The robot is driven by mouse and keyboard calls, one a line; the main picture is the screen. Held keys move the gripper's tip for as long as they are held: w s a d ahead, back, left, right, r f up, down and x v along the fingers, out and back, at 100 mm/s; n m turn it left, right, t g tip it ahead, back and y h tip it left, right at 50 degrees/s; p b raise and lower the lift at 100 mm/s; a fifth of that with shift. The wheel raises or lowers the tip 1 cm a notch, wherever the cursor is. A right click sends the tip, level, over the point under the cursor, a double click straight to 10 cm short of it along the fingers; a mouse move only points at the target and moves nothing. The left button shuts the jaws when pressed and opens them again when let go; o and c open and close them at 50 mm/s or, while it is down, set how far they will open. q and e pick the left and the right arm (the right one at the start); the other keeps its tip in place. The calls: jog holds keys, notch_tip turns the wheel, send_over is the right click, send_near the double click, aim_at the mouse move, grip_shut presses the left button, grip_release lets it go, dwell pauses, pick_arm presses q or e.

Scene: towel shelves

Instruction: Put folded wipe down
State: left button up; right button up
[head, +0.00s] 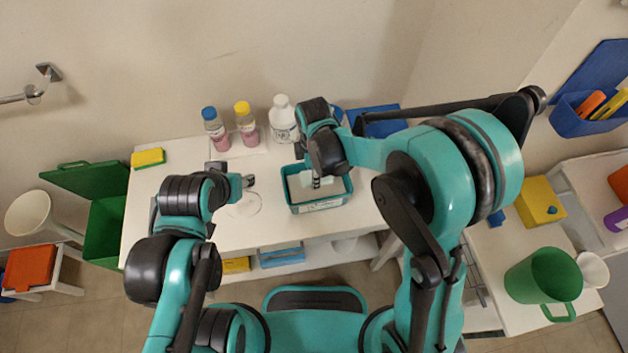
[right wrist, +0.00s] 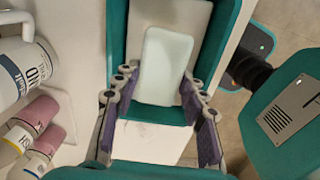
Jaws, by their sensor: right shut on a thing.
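The folded wipe (right wrist: 168,62) is a pale, rounded rectangle inside the teal tray (head: 321,205). In the right wrist view it lies between the two purple-padded fingers of my right gripper (right wrist: 158,84), which is shut on it. In the head view my right gripper (head: 316,181) points down into the tray, and the arm partly hides the wipe. I cannot tell whether the wipe touches the tray floor. My left gripper (head: 248,181) is over the white table (head: 255,232), left of the tray and apart from it; its jaw opening is too small to judge.
A blue-capped bottle (head: 216,130), a yellow-capped bottle (head: 246,124) and a white bottle (head: 283,118) stand behind the tray. A yellow-green sponge (head: 148,158) lies at the back left. A blue mat (head: 378,122) is at the back right. A green bin (head: 105,228) stands left of the table.

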notch_tip(320, 180, down, 3)
jog(key=shift+f+b, duration=0.2)
jog(key=shift+b, duration=0.3)
jog(key=shift+s+f+b, duration=0.15)
jog(key=shift+f+b, duration=0.2)
jog(key=shift+b, duration=0.15)
jog(key=shift+s+f, duration=0.2)
grip_shut()
jog(key=o, duration=1.1)
grip_release()
jog(key=shift+c, duration=0.2)
jog(key=shift+o, duration=0.7)
jog(key=shift+w+f, duration=0.15)
jog(key=shift+w, duration=0.2)
jog(key=shift+s, duration=0.15)
jog(key=shift+r, duration=0.2)
